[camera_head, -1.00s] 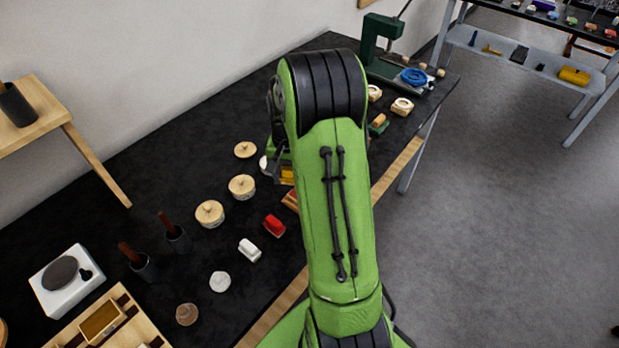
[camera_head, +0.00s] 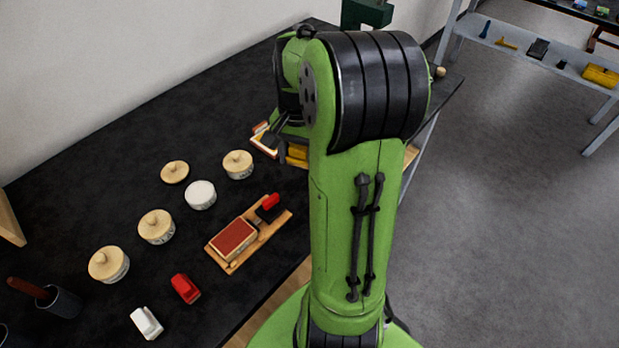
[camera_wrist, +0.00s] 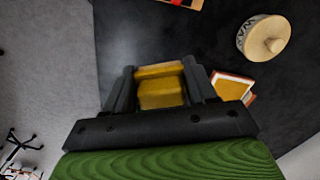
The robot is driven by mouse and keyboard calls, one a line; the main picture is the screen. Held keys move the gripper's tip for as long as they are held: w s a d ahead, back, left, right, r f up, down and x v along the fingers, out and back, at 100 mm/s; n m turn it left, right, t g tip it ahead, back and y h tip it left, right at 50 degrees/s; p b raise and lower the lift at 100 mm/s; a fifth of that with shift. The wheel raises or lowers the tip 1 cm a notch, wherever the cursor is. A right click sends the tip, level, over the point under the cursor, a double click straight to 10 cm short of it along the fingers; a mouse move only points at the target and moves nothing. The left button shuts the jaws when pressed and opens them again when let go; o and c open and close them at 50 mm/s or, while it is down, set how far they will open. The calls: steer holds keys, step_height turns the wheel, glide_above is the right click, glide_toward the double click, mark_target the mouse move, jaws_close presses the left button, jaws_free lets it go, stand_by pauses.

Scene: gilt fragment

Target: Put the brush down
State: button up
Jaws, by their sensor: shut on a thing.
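My gripper (camera_wrist: 162,92) is shut on a yellow block-shaped thing, which I take for the brush (camera_wrist: 162,94). The fingers stand on either side of it. No bristles can be made out. In the head view a bit of the yellow brush (camera_head: 298,152) shows beside my green arm, which hides most of the gripper. The black table (camera_head: 120,140) is below. I cannot tell whether the brush touches it.
A book-like thing with red-orange edges (camera_wrist: 232,88) lies close beside the gripper. A wooden-lidded jar (camera_head: 238,165) stands nearby, with more jars leftward. A wooden tray (camera_head: 268,232) with a red pad lies in front. Dark table behind the jars is clear.

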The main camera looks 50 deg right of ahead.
mark_target(299, 192)
step_height(299, 192, down, 10)
steer(key=b, duration=0.3)
steer(key=shift+a+r, duration=0.1)
steer(key=shift+r, duration=0.05)
